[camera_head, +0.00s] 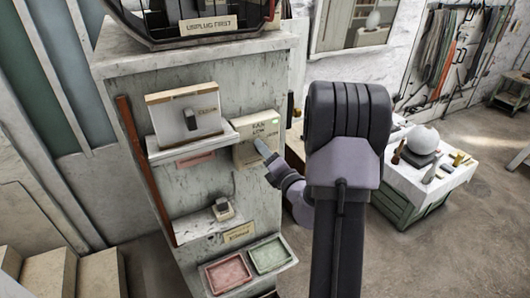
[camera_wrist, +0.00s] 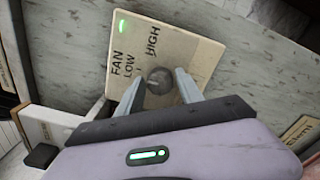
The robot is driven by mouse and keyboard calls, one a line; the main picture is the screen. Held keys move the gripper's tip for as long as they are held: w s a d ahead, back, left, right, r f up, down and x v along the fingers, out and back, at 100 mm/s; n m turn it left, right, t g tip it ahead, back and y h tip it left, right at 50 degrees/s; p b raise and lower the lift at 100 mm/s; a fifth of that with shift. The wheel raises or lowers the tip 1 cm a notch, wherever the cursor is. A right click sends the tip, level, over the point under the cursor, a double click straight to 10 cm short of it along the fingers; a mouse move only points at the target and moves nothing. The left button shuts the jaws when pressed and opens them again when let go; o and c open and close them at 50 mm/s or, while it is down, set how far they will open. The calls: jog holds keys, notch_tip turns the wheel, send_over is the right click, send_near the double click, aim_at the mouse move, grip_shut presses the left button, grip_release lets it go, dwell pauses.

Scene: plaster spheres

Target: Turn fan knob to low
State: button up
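The fan panel (camera_wrist: 190,50) is a cream plate lettered FAN, LOW and HIGH, with a green light near one corner. Its round dark grey knob (camera_wrist: 159,82) sits near the lower middle of the plate; no clear pointer shows on it. My gripper (camera_wrist: 160,78) is open, with one finger on each side of the knob and small gaps seeming to remain. In the head view the fan panel (camera_head: 245,152) is on the front of the grey cabinet, and my gripper (camera_head: 264,148) reaches it from the right. The knob is hidden there by my gripper.
A shelf left of the panel holds a box with a dark switch (camera_head: 190,119). Below are a small switch block (camera_head: 222,209), a red tray (camera_head: 228,273) and a green tray (camera_head: 269,255). A white-topped workbench (camera_head: 430,182) stands at right.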

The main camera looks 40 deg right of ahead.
jog(key=shift+o, duration=0.7)
jog(key=p+v, duration=0.9)
jog(key=v, duration=0.8)
jog(key=shift+s, duration=0.15)
